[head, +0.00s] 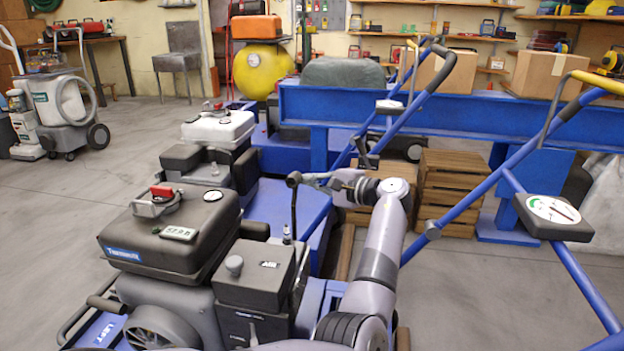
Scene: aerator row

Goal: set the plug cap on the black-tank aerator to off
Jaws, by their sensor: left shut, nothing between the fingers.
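The black-tank aerator (165,232) stands in the lower left, with a red-topped filler cap (156,200) on its tank. A small metal plug (287,234) stands up beside its black air box, with no cap visible on it. A dark upright lead (294,212) rises just right of the plug and ends in a black head, which looks like the plug cap (293,180). My left gripper (312,179) is shut and empty, its tips pointing left close to that head. I cannot tell whether they touch. My right gripper is out of view.
A white-tank aerator (218,128) stands behind. A blue handlebar with a gauge (553,210) crosses the right side. Wooden crates (450,185) and a blue beam (450,125) stand behind my arm. Open floor lies at left.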

